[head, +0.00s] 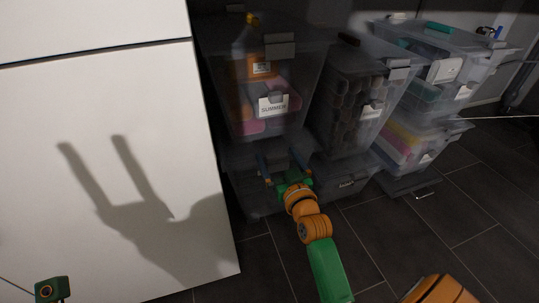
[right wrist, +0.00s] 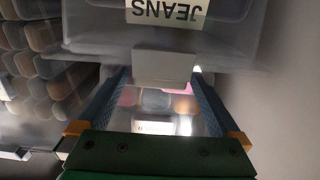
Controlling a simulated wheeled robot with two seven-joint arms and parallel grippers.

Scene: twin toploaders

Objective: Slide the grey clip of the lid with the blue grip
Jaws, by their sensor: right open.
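My right gripper (head: 282,162) is open in front of the lower box of the left stack, just below the SUMMER box (head: 250,122). In the right wrist view, which is upside down, a grey clip (right wrist: 163,68) lies between or just beyond the open fingertips (right wrist: 158,76). It sits by the edge of a clear box with a JEANS label (right wrist: 167,10); I cannot tell whether a finger touches it. Another grey clip (head: 280,46) is at the top of the SUMMER box. I cannot make out a blue grip on these lids. My left gripper is not identifiable.
A box of rolled items (head: 345,105) stands right of the SUMMER box, on a lower box (head: 343,186). More clear boxes (head: 436,72) are stacked farther right. A white cabinet front (head: 100,90) closes off the left. Dark tiled floor (head: 440,225) is clear in front.

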